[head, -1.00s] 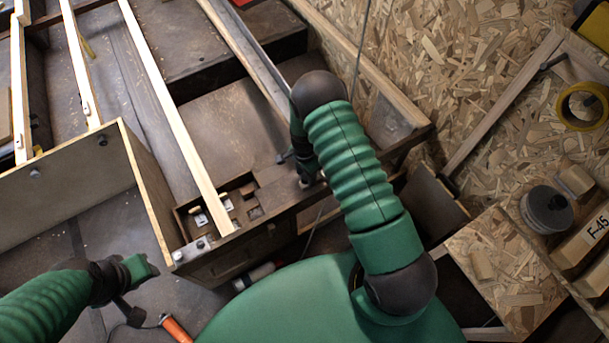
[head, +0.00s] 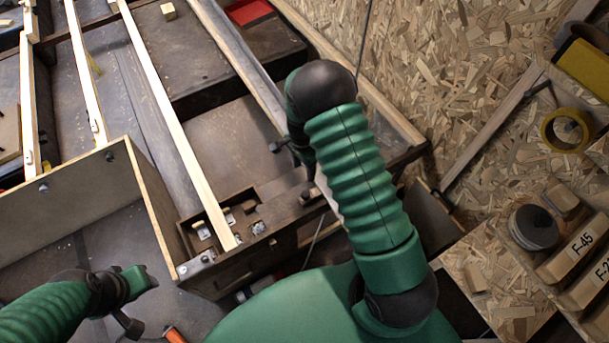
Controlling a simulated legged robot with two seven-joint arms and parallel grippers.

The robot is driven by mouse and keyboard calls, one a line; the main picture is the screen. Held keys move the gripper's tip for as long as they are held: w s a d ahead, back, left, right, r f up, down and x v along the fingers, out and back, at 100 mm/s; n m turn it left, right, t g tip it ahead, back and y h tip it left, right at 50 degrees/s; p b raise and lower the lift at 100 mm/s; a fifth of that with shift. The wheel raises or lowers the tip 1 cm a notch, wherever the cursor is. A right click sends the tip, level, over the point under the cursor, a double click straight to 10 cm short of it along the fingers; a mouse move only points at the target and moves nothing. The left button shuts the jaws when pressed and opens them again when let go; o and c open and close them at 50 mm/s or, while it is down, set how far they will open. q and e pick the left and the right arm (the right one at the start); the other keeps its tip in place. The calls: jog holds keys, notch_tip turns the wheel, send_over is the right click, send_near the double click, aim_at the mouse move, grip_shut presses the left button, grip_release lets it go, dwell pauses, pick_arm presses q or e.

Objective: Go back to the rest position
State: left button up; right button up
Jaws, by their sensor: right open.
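My right arm rises from the bottom middle of the head view to a dark elbow and folds down behind it. My right gripper (head: 293,170) is mostly hidden behind this arm. Its dark tips show apart, over the near end of the dark wooden frame, with nothing visible between them. Whether they touch the frame I cannot tell. My left arm comes in at the lower left, bent.
The pale wooden box (head: 75,198) and long light slats (head: 165,110) fill the left. A chipboard panel (head: 430,60) is at the upper right. Yellow tape (head: 567,130), a dark round tin (head: 534,228) and labelled wooden blocks (head: 575,245) are at the right. An orange handle (head: 174,335) shows at the bottom.

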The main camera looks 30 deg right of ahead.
jog(key=shift+r, duration=0.6)
jog(key=s+a+r+n+t+p, duration=0.1)
jog(key=s+a+r+n+t, duration=0.1)
jog(key=s+a+r+n, duration=0.55)
jog(key=s+a+r+n+t, duration=0.1)
jog(key=s+a+r+n, duration=0.4)
jog(key=r+n, duration=0.45)
jog(key=w+d+p+v, duration=0.1)
jog(key=w+p+v, duration=0.2)
jog(key=p+v, duration=1.3)
jog(key=shift+d+r+p, duration=0.25)
jog(key=shift+r+p, duration=0.2)
jog(key=shift+p, duration=0.35)
jog(key=shift+s, duration=0.1)
